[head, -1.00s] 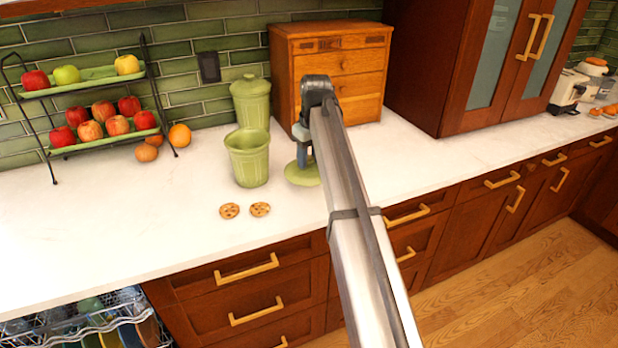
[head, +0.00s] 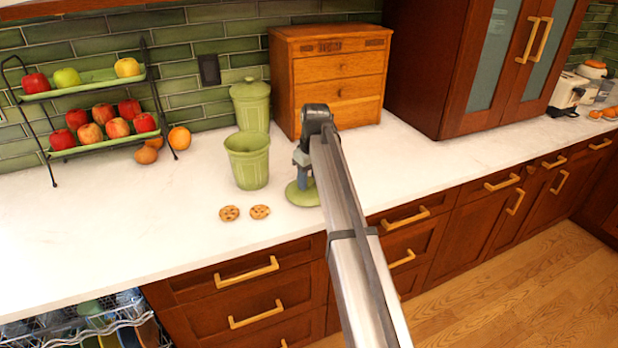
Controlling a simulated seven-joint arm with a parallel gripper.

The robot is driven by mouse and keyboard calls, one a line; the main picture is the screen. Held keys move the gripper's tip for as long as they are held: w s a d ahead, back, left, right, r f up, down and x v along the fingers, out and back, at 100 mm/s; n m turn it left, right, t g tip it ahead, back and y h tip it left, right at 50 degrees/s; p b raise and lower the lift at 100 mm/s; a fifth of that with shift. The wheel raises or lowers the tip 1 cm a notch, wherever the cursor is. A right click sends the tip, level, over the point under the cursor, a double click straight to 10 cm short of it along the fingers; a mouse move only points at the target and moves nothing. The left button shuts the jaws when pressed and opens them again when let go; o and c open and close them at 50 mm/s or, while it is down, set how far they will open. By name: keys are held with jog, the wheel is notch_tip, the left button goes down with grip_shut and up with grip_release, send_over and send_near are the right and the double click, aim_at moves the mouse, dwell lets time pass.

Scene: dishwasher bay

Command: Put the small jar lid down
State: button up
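The small jar lid (head: 303,194) is a round, pale green disc at the white counter (head: 120,215), right of the open green jar (head: 247,162). My gripper (head: 302,172) is directly above the lid, pointing down at its middle. My arm hides part of the lid's right side. The fingers are small and partly hidden, so their opening does not show clearly. The lid looks level and at or very close to the counter surface; I cannot tell whether it touches. The open jar stands upright without a lid.
A taller lidded green jar (head: 251,105) stands behind the open one. Two cookies (head: 244,212) lie in front. A wooden drawer box (head: 338,75) is behind my gripper. A fruit rack (head: 95,112) stands at left. The counter right of my arm is clear.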

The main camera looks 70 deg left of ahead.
aim_at(312, 184)
jog(key=o, duration=0.5)
jog(key=shift+c, duration=0.2)
notch_tip(312, 184, up, 12)
jog(key=d, duration=0.1)
jog(key=shift+w+d+r, duration=0.15)
jog(key=shift+w+d, duration=0.05)
dwell(0.6)
